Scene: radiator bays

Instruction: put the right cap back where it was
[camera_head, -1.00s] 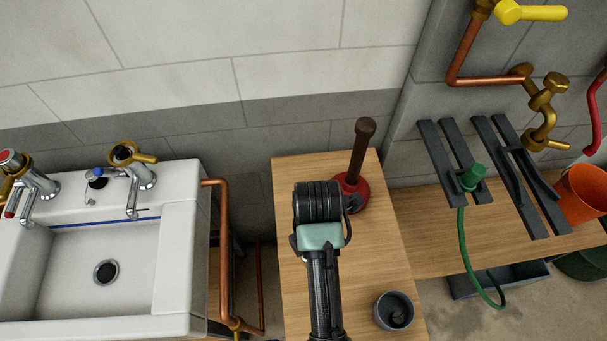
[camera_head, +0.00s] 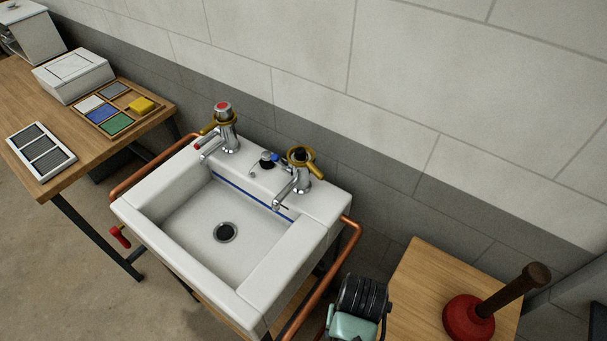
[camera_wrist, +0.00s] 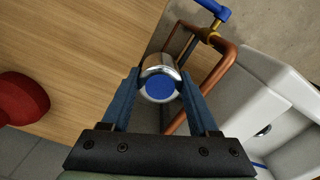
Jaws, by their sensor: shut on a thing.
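My gripper (camera_wrist: 160,76) is shut on a short chrome cap (camera_wrist: 160,66) with a blue round face, seen in the wrist view between the two fingers. In the head view only my gripper's wrist end shows at the bottom; its fingers and the cap are hidden there. The right tap (camera_head: 303,182) stands on the back rim of the white sink (camera_head: 185,262), with a brass ring handle around a dark, capless top. The left tap (camera_head: 226,134) has a red-topped cap.
A red plunger (camera_head: 470,317) stands on a wooden bench (camera_head: 425,270) right of the sink. Copper pipes (camera_head: 335,268) run along the sink's side. A left table (camera_head: 88,165) holds a white box (camera_head: 73,76) and a tray of coloured blocks (camera_head: 115,108).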

